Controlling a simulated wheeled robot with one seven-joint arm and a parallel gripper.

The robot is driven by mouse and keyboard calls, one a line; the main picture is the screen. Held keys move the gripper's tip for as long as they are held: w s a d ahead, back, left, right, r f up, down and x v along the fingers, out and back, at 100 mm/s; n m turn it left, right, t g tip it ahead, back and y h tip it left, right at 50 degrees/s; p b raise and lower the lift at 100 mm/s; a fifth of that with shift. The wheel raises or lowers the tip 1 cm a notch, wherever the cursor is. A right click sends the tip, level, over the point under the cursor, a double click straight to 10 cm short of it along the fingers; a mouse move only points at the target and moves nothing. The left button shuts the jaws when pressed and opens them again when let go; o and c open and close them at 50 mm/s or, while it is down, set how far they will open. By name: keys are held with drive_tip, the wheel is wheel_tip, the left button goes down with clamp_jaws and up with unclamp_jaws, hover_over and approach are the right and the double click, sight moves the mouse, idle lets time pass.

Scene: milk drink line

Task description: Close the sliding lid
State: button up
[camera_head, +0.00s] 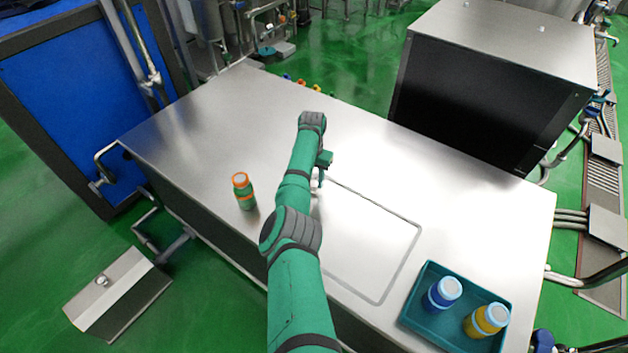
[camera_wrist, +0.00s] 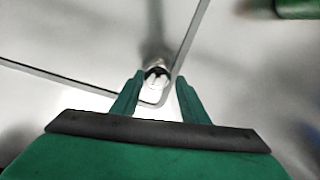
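The sliding lid (camera_head: 365,235) shows as a flat steel panel with a thin dark outline, set in the worktop; my arm hides its left part. In the wrist view, a corner of the outline crosses below a small pale, round-topped knob (camera_wrist: 157,77). My gripper (camera_head: 321,184) is above the panel's upper left corner. In the wrist view my gripper (camera_wrist: 159,82) is open, its two green fingers apart on either side of the knob. Clear gaps show between knob and fingers. The exact height of the fingertips over the knob cannot be told.
A green bottle with an orange cap (camera_head: 243,191) stands left of my arm on the steel worktop (camera_head: 215,125). A teal tray (camera_head: 430,325) at lower right holds a blue bottle (camera_head: 442,294) and a yellow bottle (camera_head: 487,321). A dark-fronted steel box (camera_head: 470,100) stands behind.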

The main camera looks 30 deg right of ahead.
drive_tip(key=shift+o, duration=0.9)
drive_tip(key=shift+w+a, duration=0.1)
drive_tip(key=shift+a, duration=0.05)
drive_tip(key=shift+r, duration=0.2)
wheel_tip(320, 180, up, 10)
drive_tip(key=shift+r, duration=0.25)
